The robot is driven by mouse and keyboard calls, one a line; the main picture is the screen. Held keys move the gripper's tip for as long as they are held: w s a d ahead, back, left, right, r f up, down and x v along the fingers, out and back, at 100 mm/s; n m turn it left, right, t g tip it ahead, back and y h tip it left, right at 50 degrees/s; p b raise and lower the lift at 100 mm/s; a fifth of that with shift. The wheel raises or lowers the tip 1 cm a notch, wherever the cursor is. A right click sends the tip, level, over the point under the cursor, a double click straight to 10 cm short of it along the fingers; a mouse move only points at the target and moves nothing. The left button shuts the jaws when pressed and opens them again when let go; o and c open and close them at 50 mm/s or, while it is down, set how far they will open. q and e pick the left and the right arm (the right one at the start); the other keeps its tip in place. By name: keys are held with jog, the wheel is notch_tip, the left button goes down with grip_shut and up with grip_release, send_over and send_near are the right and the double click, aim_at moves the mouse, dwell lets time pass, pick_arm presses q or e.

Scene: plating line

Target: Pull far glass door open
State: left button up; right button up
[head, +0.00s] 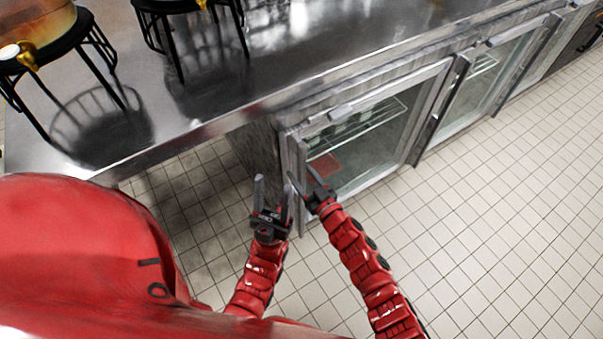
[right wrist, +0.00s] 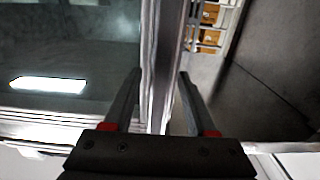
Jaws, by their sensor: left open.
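Two framed glass doors show under the steel counter in the head view. The nearer glass door (head: 372,138) is at centre, and the farther glass door (head: 482,84) is to its right, looking shut. My right gripper (head: 304,182) is at the left upright edge of the nearer door, fingers apart. In the right wrist view a metallic upright edge (right wrist: 162,70) runs between its spread fingers (right wrist: 160,95); I cannot tell whether they touch it. My left gripper (head: 273,195) is open and empty, just left of the right one, in front of the cabinet's end.
The steel counter (head: 250,75) overhangs above, with black stands and a brass-coloured dispenser (head: 35,25) on it. White wire shelves (head: 355,128) show behind the nearer glass. The tiled floor (head: 500,220) at right is clear. Brown boxes (right wrist: 208,14) show in the right wrist view.

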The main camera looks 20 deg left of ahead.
grip_shut()
dwell(1.3)
